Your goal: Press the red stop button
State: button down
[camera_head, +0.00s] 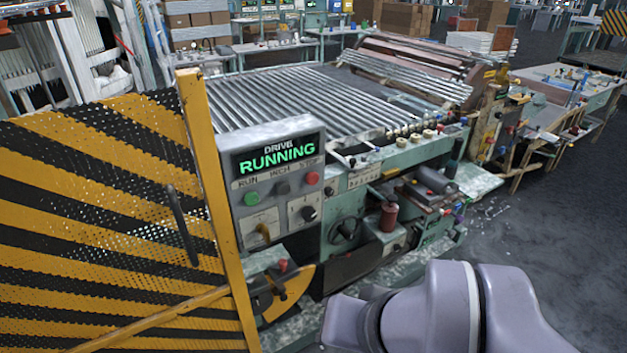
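The red stop button (312,178) is a small round button at the right of the top row on the grey control panel (238,213), under a label that seems to read STOP. My arm's pale lilac links show at the bottom right, below and right of the panel. My gripper's fingers are not in view. Nothing covers the red button.
A yellow-black striped mesh guard (100,220) with a yellow post (212,190) stands just left of the panel. The green roller machine (350,200) is behind and right. A red knob (283,265) sits below the panel. Open floor (540,240) lies at the right.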

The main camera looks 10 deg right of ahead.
aim_at(312, 178)
jog(key=j+z, duration=0.3)
jog(key=z, duration=0.15)
jog(key=j+z, duration=0.65)
jog(key=z, duration=0.25)
jog(key=k+j+z, duration=0.2)
jog(key=z, duration=0.25)
jog(key=k+j+z, duration=0.15)
jog(key=j+z, duration=0.15)
jog(key=z, duration=0.15)
